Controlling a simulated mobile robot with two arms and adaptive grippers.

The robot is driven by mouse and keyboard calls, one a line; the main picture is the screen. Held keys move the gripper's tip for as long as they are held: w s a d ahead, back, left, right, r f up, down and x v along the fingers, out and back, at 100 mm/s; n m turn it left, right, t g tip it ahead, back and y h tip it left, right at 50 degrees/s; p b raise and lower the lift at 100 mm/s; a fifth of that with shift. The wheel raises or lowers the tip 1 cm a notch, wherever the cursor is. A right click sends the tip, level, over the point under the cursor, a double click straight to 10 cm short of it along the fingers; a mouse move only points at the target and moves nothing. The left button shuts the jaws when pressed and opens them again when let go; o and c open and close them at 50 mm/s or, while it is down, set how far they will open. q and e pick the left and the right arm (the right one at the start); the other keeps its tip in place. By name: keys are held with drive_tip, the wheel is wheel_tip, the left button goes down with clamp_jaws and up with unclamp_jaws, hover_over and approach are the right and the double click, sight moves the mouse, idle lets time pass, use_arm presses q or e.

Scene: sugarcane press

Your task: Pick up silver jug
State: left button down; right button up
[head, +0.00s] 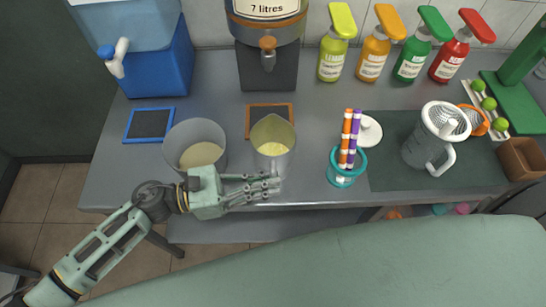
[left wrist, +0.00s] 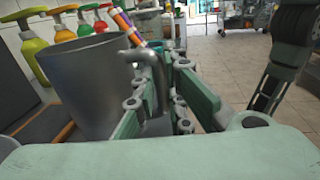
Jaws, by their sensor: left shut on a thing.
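The silver jug (head: 274,165) stands near the front edge of the grey counter, with pale yellow liquid visible inside. My left gripper (head: 262,187) is at its front side. In the left wrist view, the jug (left wrist: 85,85) fills the left part, and its curved handle (left wrist: 150,68) runs between the fingers of my left gripper (left wrist: 158,98). The fingers are shut on the handle. The jug looks upright, and I cannot tell whether its base touches the counter. My right gripper is not in view.
A wider grey container (head: 195,135) with beige contents stands left of the jug. A teal cup (head: 346,176) with striped straws and a dark strainer pitcher (head: 420,152) stand to the right. A dispenser (head: 268,65) and several pump bottles (head: 336,50) line the back.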

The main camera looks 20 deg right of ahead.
use_arm(q)
drive_tip(key=shift+r, duration=0.3)
